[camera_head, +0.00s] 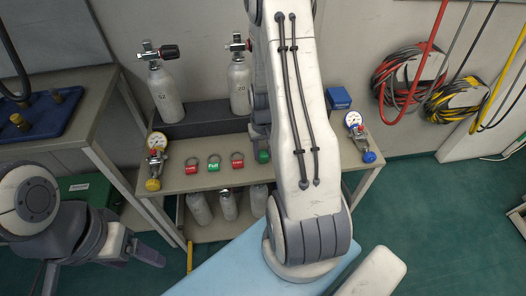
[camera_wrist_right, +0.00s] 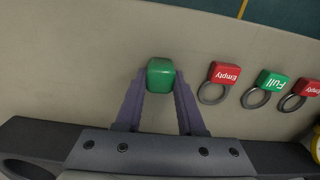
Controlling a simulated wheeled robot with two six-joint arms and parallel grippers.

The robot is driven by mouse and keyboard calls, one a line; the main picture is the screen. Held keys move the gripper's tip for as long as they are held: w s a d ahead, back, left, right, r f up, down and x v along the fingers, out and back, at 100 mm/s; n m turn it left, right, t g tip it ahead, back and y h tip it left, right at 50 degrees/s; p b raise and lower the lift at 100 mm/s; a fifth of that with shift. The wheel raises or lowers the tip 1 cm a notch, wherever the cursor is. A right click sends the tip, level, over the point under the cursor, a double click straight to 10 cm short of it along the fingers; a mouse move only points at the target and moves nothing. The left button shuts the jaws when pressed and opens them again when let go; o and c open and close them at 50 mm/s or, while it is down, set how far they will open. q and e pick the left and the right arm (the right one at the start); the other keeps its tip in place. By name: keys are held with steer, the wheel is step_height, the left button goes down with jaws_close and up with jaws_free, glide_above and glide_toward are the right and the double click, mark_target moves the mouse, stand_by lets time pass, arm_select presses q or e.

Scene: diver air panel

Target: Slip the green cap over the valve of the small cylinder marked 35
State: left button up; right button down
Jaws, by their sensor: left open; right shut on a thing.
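The green cap (camera_wrist_right: 160,73) sits between the fingertips of my right gripper (camera_wrist_right: 160,84), which is shut on it. In the head view the cap (camera_head: 263,156) shows low beside my right arm, at the bench top; I cannot tell whether it touches the bench. Two grey cylinders with valves stand in a dark rack: one at left (camera_head: 164,92), its number hard to read, and one marked 20 (camera_head: 240,86). No cylinder marked 35 is visible; my right arm covers part of the rack. My left gripper (camera_head: 140,258) is open and empty at lower left.
Red and green tagged rings (camera_head: 214,162) lie on the bench (camera_head: 180,182) left of the cap. Gauges (camera_head: 157,142) stand at both bench ends. A blue box (camera_head: 339,98) is at the back right. Several cylinders (camera_head: 228,205) stand below. A side table (camera_head: 65,125) is at left.

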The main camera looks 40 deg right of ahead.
mark_target(263, 152)
steer(key=shift+c, duration=2.2)
jaws_free()
steer(key=shift+f, duration=0.1)
step_height(263, 152, up, 10)
steer(key=p, duration=0.1)
steer(key=shift+r+p, duration=0.25)
steer(key=shift+p, duration=0.15)
